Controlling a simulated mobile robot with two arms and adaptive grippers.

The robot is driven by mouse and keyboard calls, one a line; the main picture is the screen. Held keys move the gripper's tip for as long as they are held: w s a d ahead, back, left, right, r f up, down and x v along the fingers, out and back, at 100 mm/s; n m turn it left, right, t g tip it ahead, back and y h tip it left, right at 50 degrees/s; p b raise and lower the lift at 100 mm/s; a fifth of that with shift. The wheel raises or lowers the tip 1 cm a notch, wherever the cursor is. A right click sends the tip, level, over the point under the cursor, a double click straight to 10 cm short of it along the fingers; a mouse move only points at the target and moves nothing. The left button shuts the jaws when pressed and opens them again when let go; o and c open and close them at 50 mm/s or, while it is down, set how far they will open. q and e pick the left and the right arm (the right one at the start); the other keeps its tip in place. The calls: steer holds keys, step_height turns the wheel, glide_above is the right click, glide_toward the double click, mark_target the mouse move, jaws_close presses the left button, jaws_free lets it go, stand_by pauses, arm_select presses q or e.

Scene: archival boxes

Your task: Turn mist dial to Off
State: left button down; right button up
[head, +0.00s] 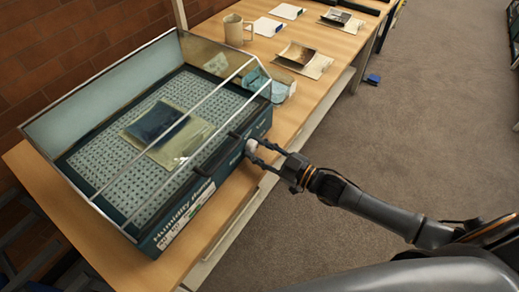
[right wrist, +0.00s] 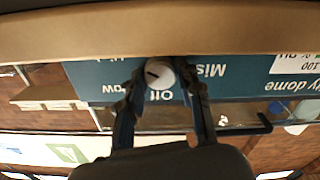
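The humidity dome (head: 70,190) is a dark teal box with a clear lid, standing on the table. Its white round mist dial (head: 251,146) is on the front panel. In the right wrist view, upside down, the dial (right wrist: 159,73) shows a dark pointer mark slanting towards the "Low" side, away from the "Off" lettering (right wrist: 160,95) directly below it. My right gripper (head: 259,150) is at the panel, one finger on each side of the dial. The fingertips (right wrist: 161,72) appear to touch its edges. My left gripper is not in view.
Under the lid a dark print (head: 160,130) lies on a perforated tray. A dark handle bar (head: 215,157) runs along the lid's front edge, close to my fingers. A mug (head: 234,32) and papers (head: 297,55) lie further along the table. The carpet at right is mostly clear.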

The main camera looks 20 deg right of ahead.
steer(key=shift+c, duration=1.4)
